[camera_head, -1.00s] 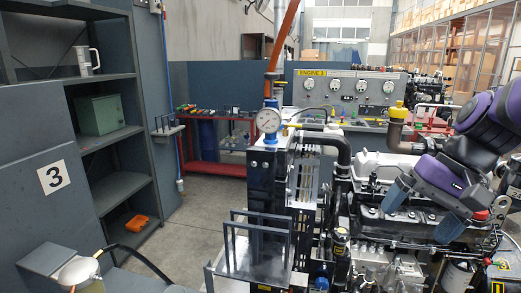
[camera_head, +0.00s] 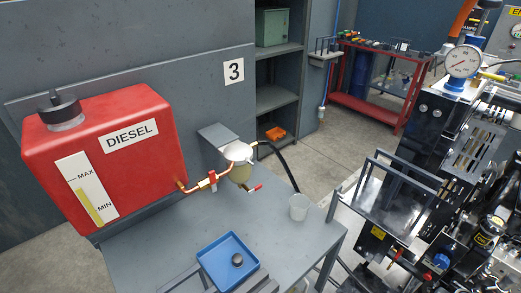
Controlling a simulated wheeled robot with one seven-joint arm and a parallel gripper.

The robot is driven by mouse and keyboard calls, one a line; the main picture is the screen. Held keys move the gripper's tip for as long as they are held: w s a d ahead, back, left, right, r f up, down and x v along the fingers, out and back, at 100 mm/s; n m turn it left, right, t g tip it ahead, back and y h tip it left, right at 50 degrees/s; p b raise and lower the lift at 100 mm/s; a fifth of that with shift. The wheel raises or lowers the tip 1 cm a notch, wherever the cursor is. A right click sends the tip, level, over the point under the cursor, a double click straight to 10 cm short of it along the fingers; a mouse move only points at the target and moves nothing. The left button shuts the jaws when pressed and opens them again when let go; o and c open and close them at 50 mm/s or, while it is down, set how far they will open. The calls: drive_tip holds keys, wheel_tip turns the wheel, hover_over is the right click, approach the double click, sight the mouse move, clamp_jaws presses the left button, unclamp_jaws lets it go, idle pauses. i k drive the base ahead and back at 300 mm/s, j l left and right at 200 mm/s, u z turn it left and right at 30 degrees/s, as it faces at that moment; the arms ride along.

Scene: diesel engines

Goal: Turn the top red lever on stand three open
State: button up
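A red diesel tank (camera_head: 105,165) hangs on the grey stand at the left, beside a panel marked 3 (camera_head: 233,72). A copper pipe (camera_head: 195,187) runs from its lower right side toward a filter (camera_head: 240,165) with a silver top and yellowish bowl. The top red lever (camera_head: 213,181) sits on this pipe, between tank and filter, and seems to stand across the pipe, roughly upright. A second red lever (camera_head: 256,188) is lower, under the filter. My gripper is out of the picture.
The engine (camera_head: 440,200) with a gauge (camera_head: 463,62) fills the right side.

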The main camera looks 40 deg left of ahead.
sight(213, 180)
drive_tip(key=u, duration=1.85)
drive_tip(key=i, duration=0.15)
drive_tip(key=j+z, duration=0.05)
